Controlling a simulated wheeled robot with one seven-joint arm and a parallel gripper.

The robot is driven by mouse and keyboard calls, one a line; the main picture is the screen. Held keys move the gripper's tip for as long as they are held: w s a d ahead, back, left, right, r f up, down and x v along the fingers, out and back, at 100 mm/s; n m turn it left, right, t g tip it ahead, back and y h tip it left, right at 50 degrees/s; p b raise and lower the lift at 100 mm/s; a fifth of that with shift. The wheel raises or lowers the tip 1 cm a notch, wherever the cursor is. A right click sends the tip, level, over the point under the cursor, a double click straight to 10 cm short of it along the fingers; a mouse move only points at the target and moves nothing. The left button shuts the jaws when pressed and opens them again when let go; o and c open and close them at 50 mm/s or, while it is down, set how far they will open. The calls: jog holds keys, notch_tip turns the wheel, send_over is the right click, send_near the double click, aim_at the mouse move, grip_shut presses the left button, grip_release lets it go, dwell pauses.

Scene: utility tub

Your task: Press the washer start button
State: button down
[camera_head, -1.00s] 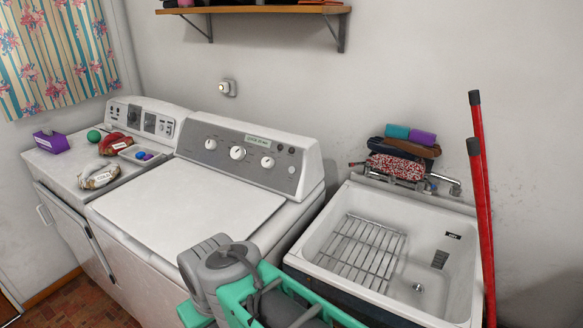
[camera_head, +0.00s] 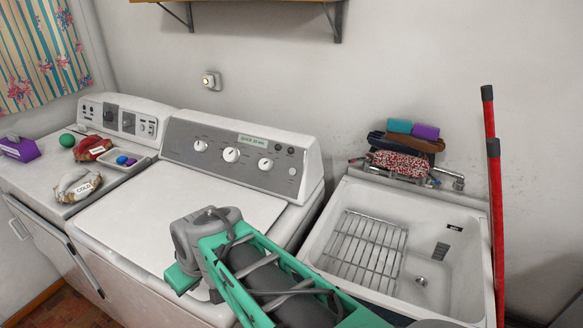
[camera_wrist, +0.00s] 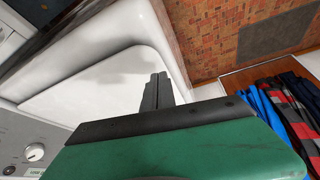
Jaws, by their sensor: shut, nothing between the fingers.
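Small round dark controls (camera_head: 291,150) and a pale round button (camera_head: 292,171) sit at the panel's right end. I cannot read which one is start. In the wrist view, my gripper (camera_wrist: 157,88) is shut and empty, with the white washer top behind it. My fingertips are hidden in the head view.
A white sink (camera_head: 330,215) with a wire rack stands right of the washer. Red poles (camera_head: 495,200) lean beside it. A second white machine (camera_head: 30,180) with small items stands left. Clothes (camera_wrist: 285,115) lie at right in the wrist view. Space above the lid is clear.

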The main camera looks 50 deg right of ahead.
aim_at(293, 171)
jog(key=w+d+r+t+p, duration=0.1)
jog(key=w+d, duration=0.1)
jog(key=d, duration=0.1)
jog(key=w+d+r+p, duration=0.1)
jog(key=w+d, duration=0.1)
jog(key=d, duration=0.2)
jog(key=w+d+r+t+p, duration=0.1)
jog(key=w+d, duration=0.1)
jog(key=d, duration=0.1)
jog(key=shift+w+d+r+t+h, duration=0.25)
jog(key=shift+w+r+t+h, duration=0.05)
jog(key=shift+w, duration=0.1)
jog(key=d+r+t+h+p, duration=0.2)
jog(key=d, duration=0.9)
jog(key=s+d+r+t+h+p, duration=0.1)
jog(key=d+r+t+h+p, duration=0.1)
jog(key=d, duration=0.9)
jog(key=shift+d+r+t+h, duration=0.2)
jog(key=shift+r+t+h, duration=0.1)
jog(key=shift+r, duration=0.55)
jog(key=w+d+f+b, duration=0.2)
jog(key=d+f+b, duration=0.2)
jog(key=d, duration=0.3)
jog(key=shift+d+f, duration=0.15)
jog(key=shift+f, duration=0.1)
